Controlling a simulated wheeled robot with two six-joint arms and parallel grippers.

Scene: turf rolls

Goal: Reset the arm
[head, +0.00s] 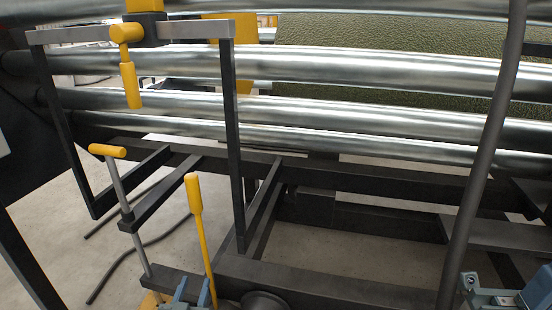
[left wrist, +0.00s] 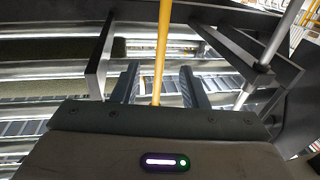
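My left gripper (head: 192,292) is at the bottom of the head view, low beside a yellow-handled lever (head: 200,235). In the left wrist view its two fingers (left wrist: 160,85) are spread apart, with the yellow lever (left wrist: 163,45) showing in the gap between them. Neither finger clearly touches the lever; how deep it lies between them I cannot tell. My right gripper (head: 505,292) shows only in part at the bottom right corner, and its fingers are not clear.
Shiny metal rollers (head: 330,72) cross the machine, with green turf (head: 400,50) behind. A dark frame (head: 235,150) and lower beams (head: 340,285) stand close to the left gripper. A grey lever with a yellow T-handle (head: 107,151) is left of it. A dark bar (head: 480,160) rises at right.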

